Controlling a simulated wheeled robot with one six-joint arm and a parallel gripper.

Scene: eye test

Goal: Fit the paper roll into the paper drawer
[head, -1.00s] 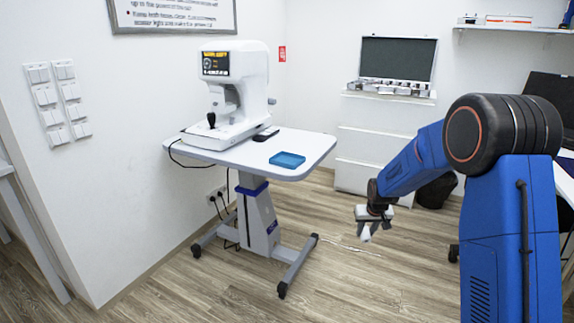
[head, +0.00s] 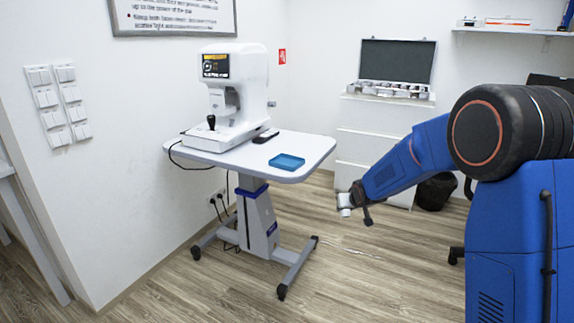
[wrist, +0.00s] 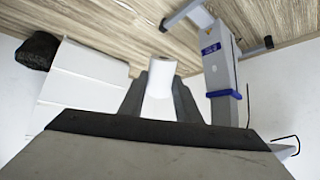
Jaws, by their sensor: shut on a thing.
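My gripper (head: 352,203) is right of the white table and below its top in the head view, out over the floor. In the wrist view my gripper (wrist: 160,100) is shut on the white paper roll (wrist: 160,82), which sits between the two dark fingers with one end sticking out. The roll also shows as a small white shape (head: 345,203) in the head view. The white eye-test machine (head: 232,90) with a lit screen stands on the table. I cannot make out its paper drawer in these frames.
A blue tray (head: 287,162) and a dark flat object (head: 265,136) lie on the wheeled table (head: 300,144). A white cabinet (head: 360,142) stands against the back wall, with a black bin (head: 436,191) beside it. Floor between table and arm is clear.

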